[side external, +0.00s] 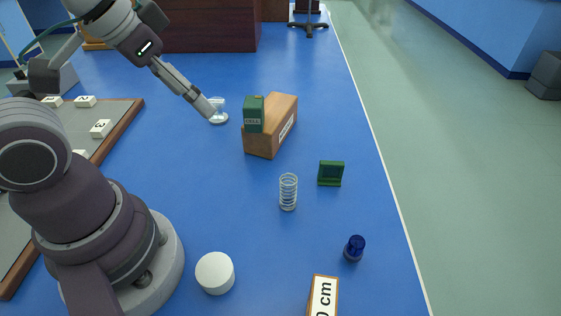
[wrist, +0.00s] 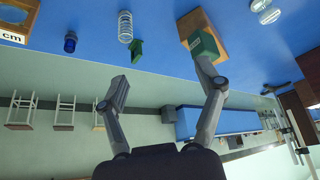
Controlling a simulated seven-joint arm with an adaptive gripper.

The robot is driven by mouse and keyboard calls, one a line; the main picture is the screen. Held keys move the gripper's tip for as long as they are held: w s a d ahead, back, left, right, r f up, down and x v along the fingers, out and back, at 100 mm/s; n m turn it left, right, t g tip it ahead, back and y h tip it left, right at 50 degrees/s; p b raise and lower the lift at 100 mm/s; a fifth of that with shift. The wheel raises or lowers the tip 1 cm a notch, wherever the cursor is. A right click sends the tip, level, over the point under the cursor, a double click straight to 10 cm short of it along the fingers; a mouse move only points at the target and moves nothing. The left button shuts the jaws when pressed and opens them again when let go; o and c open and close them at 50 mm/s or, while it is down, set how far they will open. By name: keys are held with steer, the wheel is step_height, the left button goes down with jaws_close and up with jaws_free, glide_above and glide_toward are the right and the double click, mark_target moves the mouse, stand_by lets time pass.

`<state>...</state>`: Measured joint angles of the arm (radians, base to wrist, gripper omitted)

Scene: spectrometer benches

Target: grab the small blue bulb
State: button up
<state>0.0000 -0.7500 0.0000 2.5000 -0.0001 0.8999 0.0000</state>
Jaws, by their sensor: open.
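The small blue bulb (side external: 354,248) stands on the blue table near its right edge, at the lower right of the side view. In the wrist view the bulb (wrist: 70,43) is at the upper left. My gripper (side external: 212,112) is at the upper left of the side view, well away from the bulb, with its tips close to a small clear glass piece (side external: 219,116) in the picture. In the wrist view my gripper (wrist: 163,80) has its two fingers spread, with nothing held between them. Whether the tips touch the glass piece I cannot tell.
A wooden block (side external: 270,140) with a green cell box (side external: 254,115), a metal spring (side external: 288,192) and a green stand (side external: 331,173) lie between gripper and bulb. A white cylinder (side external: 215,273) and a "cm" block (side external: 323,296) are in front. Table around the bulb is clear.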

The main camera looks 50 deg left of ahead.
steer(key=shift+c, duration=0.5)
steer(key=m+g, duration=0.6)
steer(key=m, duration=1.1)
glide_above(358, 241)
step_height(358, 241, down, 8)
steer(key=shift+m, duration=0.3)
step_height(358, 241, down, 11)
steer(key=shift+r, duration=0.15)
jaws_close()
steer(key=shift+r, duration=0.2)
